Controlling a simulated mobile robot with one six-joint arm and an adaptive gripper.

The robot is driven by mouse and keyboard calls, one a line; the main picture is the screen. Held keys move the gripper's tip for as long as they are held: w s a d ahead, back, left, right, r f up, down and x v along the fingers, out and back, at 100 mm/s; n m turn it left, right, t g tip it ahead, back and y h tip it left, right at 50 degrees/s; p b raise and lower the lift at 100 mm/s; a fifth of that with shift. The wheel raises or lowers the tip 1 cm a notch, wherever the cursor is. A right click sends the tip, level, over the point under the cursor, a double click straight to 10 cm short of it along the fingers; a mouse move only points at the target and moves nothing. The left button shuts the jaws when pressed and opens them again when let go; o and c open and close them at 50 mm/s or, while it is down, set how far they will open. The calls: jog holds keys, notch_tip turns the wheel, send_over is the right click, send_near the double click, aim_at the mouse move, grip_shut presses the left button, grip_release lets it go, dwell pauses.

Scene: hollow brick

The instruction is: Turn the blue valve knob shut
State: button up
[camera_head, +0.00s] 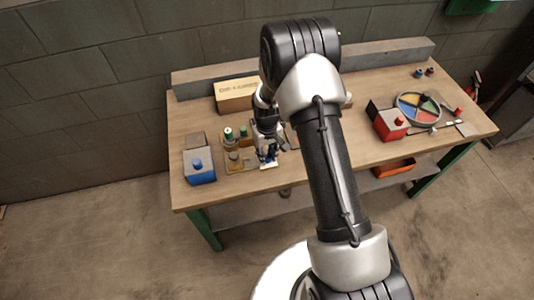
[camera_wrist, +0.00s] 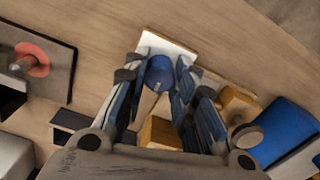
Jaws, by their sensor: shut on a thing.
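The blue valve knob (camera_wrist: 160,72) is round and sits by a white plate (camera_wrist: 152,42) on the wooden table. In the wrist view it lies between the two fingers of my gripper (camera_wrist: 157,82), which are closed in on its sides. In the head view my gripper (camera_head: 267,156) points down at the same white plate (camera_head: 269,166), near the table's front edge. The knob is mostly hidden there by the fingers. How far the knob is turned cannot be told.
A blue box (camera_head: 200,178) stands left of my gripper, with small wooden pieces (camera_head: 233,158) between. A cardboard box (camera_head: 237,95) is behind. A red box (camera_head: 390,125) and a round coloured tray (camera_head: 418,107) stand at the right. The front right table is mostly clear.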

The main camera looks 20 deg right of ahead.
aim_at(267, 155)
jog(key=o, duration=1.1)
notch_tip(267, 155, up, 12)
dwell(0.4)
